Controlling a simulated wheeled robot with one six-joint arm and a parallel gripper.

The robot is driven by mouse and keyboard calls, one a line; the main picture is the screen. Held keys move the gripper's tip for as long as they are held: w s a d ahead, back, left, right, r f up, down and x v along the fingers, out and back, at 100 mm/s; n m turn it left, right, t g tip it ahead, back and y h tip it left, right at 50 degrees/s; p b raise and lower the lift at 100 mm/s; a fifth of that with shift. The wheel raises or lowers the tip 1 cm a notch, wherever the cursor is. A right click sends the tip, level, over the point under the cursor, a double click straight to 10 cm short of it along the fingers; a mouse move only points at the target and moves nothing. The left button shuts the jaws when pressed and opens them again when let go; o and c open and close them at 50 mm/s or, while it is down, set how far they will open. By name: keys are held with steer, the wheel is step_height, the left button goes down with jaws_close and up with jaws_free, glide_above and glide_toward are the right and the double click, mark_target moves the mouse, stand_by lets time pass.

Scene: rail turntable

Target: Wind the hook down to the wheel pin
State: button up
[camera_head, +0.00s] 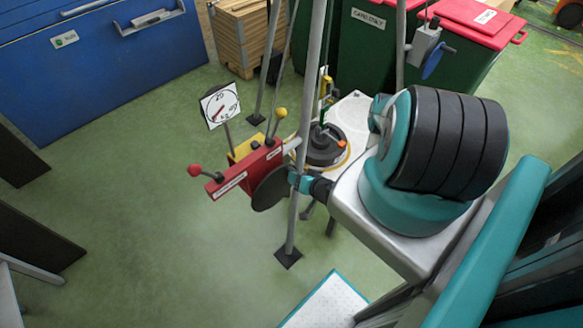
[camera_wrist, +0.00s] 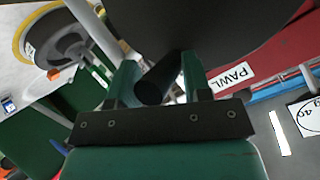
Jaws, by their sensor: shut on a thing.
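My gripper (camera_head: 304,183) is at the black winch disc (camera_head: 271,189) on the side of the red winch box (camera_head: 243,171). In the wrist view its green fingers (camera_wrist: 160,82) are closed around a dark round crank handle (camera_wrist: 152,90) below the disc (camera_wrist: 200,25). The wheel lies on a white stand and has an orange knob. The wheel also shows in the wrist view (camera_wrist: 60,45). I cannot make out the pin or any gap below the hook.
A dial gauge (camera_head: 220,104) stands beside the winch. Levers with a yellow knob (camera_head: 281,113) and a red knob (camera_head: 194,170) stick out of the box. Grey tripod legs (camera_head: 306,110) stand close to my gripper.

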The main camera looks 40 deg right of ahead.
steer(key=shift+a+r+n+h+p, duration=0.6)
steer(key=shift+a+p, duration=0.15)
steer(key=shift+p, duration=2)
steer(key=o, duration=1.1)
steer(key=shift+f, duration=0.15)
steer(key=shift+c, duration=0.2)
steer(key=s+p, duration=0.1)
steer(key=s, duration=0.7)
steer(key=shift+d, duration=0.1)
